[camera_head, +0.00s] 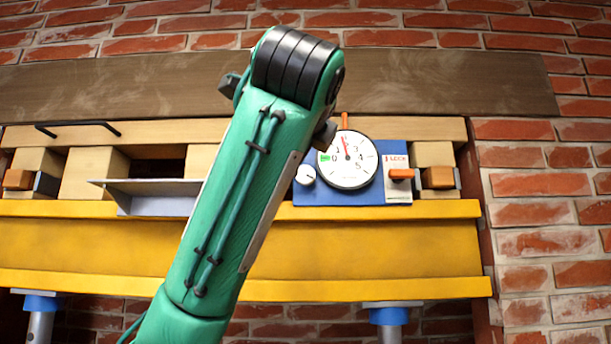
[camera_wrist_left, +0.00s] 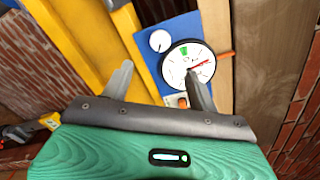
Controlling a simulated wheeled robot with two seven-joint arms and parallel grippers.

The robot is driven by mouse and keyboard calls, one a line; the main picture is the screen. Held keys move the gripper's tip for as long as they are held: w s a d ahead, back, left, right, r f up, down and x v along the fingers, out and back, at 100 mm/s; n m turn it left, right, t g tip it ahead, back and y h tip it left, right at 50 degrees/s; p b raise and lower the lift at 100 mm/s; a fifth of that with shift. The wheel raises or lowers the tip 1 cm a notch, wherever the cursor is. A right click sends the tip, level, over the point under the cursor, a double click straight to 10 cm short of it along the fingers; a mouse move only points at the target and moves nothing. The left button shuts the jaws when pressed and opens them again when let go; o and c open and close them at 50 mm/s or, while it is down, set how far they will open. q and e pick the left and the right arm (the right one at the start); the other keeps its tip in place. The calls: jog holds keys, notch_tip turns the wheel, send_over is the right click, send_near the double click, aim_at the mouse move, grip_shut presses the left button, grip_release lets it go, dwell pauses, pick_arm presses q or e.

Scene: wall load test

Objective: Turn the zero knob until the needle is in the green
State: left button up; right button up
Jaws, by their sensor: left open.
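The zero knob (camera_head: 305,175) is a small white dial at the lower left of the round white gauge (camera_head: 351,160), on a blue panel (camera_head: 308,208). The gauge's red needle (camera_head: 345,146) points nearly straight up, about at 2, outside the green band (camera_head: 325,158) by the 0. The left wrist view shows the knob (camera_wrist_left: 160,41) and gauge (camera_wrist_left: 200,50) beyond my left gripper (camera_wrist_left: 160,68). Its two fingers are apart and empty, and one overlaps the gauge's lower part. My arm hides this gripper in the head view. My right gripper is not in view.
An orange lever (camera_head: 402,174) sits right of the gauge, and an orange pin (camera_head: 345,121) stands above it. A yellow beam (camera_head: 380,250) runs below. A grey shelf bracket (camera_head: 150,190) and wooden blocks (camera_head: 92,172) are to the left. Brick wall (camera_head: 545,200) surrounds everything.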

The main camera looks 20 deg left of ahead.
pick_arm(q)
jog(key=w+r+p, duration=0.1)
jog(key=p, duration=0.1)
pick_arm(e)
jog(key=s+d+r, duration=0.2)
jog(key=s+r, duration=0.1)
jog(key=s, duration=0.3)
pick_arm(q)
jog(key=p, duration=0.3)
send_near(305, 174)
jog(key=x, duration=0.4)
jog(key=shift+w+a+r, duration=0.1)
jog(key=shift+w, duration=0.05)
jog(key=shift+p+x, duration=0.55)
jog(key=shift+x, duration=0.6)
jog(key=shift+w, duration=0.25)
jog(key=shift+w+p, duration=0.2)
jog(key=shift+p, duration=0.2)
jog(key=shift+w+a, duration=0.25)
jog(key=shift+w, duration=0.3)
jog(key=shift+s, duration=0.1)
jog(key=shift+s+d, duration=0.1)
jog(key=c, duration=1)
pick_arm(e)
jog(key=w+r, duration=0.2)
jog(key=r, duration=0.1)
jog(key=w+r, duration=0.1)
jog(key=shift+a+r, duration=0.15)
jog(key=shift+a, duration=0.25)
